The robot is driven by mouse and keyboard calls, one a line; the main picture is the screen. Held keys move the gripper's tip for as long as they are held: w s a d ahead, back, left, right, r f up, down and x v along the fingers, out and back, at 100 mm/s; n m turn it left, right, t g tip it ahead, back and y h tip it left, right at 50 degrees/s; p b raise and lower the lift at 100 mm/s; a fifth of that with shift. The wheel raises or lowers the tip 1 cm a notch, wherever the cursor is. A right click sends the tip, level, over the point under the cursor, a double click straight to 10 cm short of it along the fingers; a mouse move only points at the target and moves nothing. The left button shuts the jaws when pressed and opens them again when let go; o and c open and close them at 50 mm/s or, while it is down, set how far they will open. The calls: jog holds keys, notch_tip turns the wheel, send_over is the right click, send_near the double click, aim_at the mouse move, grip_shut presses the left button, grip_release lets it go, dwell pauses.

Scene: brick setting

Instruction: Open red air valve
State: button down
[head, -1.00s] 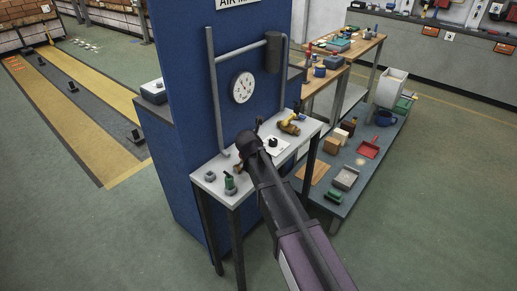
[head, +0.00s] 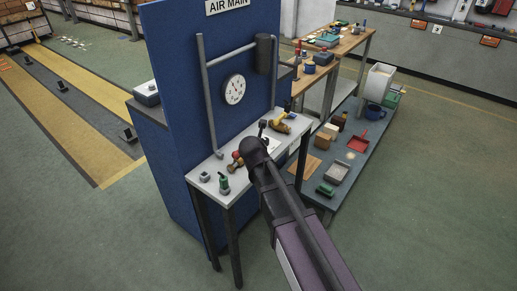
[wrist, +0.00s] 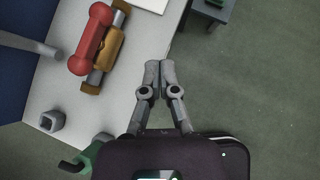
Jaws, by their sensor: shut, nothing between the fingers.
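The red air valve has a red handle (wrist: 92,38) lying along a brass body (wrist: 105,58) on a grey pipe in the wrist view. In the head view the red valve (head: 237,157) sits on the white bench, just left of my arm's end. My gripper (wrist: 160,68) is shut and empty. In the wrist view its fingertips are to the right of the red handle, apart from it, near the bench edge. My arm largely hides the gripper in the head view.
The white bench (head: 203,180) stands against a blue panel (head: 170,100) with a gauge (head: 233,89) and pipes. Green floor is open in front.

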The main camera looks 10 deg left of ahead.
jog(key=shift+s+d+r+p, duration=0.4)
jog(key=shift+s+r+p, duration=0.1)
jog(key=shift+r, duration=0.2)
jog(key=shift+s+d+r+p, duration=0.4)
jog(key=shift+s+r+p, duration=0.1)
jog(key=shift+r, duration=0.15)
jog(key=s+d+f+m+g, duration=0.1)
jog(key=s+d+m+g, duration=0.2)
jog(key=d+m, duration=0.6)
jog(key=s+d+f+m+g, duration=0.2)
jog(key=s+d+m, duration=0.5)
jog(key=m, duration=0.7)
jog(key=s+d+f+m+g, duration=0.2)
jog(key=s+d+m+g, duration=0.2)
jog(key=d+m, duration=0.8)
jog(key=shift+s+f, duration=0.25)
jog(key=shift+s, duration=0.25)
